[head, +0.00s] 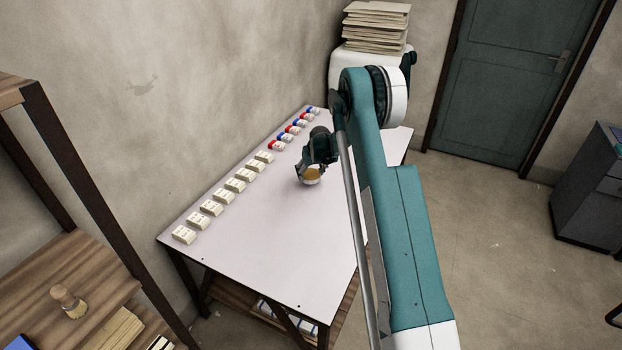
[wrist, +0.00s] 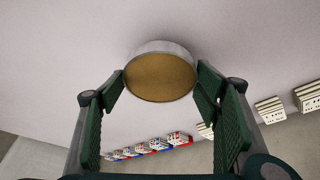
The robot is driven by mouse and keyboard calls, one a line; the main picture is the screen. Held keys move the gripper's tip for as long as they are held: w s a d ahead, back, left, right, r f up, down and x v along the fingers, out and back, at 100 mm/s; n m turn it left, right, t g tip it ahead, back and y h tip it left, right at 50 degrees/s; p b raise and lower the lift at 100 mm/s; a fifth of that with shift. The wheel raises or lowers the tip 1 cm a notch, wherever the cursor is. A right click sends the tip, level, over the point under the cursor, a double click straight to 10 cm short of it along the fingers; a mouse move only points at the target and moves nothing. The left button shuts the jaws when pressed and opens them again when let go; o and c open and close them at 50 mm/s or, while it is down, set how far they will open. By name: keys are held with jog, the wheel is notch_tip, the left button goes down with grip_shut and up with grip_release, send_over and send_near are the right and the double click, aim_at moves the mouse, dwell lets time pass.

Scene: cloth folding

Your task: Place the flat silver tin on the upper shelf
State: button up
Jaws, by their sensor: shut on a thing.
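The flat silver tin (head: 311,182) is round, with a silver rim and a golden-brown face. My gripper (wrist: 160,82) is shut on it, with one finger on each side of the rim in the wrist view. In the head view, the tin hangs under my gripper over the middle of the white table; I cannot tell whether it touches the top. A dark-framed wooden shelf unit stands at the left, with a high board (head: 12,90) at the picture's edge and a lower board (head: 40,280).
Cream blocks (head: 212,208) and red and blue ones (head: 292,130) line the wall side of the white table (head: 262,246). The table's near part is clear.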

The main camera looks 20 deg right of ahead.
aim_at(311, 175)
notch_tip(311, 175, up, 6)
jog(key=shift+r, duration=0.25)
jog(key=shift+s+a+f, duration=0.1)
dwell(0.8)
jog(key=s+a+f, duration=0.1)
jog(key=s+a, duration=0.4)
jog(key=s, duration=0.7)
jog(key=s+a+f, duration=0.1)
jog(key=s+a, duration=0.5)
jog(key=s, duration=0.6)
jog(key=s+a+f, duration=0.1)
jog(key=s+a, duration=0.4)
jog(key=s, duration=0.7)
jog(key=shift+s+a+b, duration=0.35)
jog(key=shift+a+b, duration=0.05)
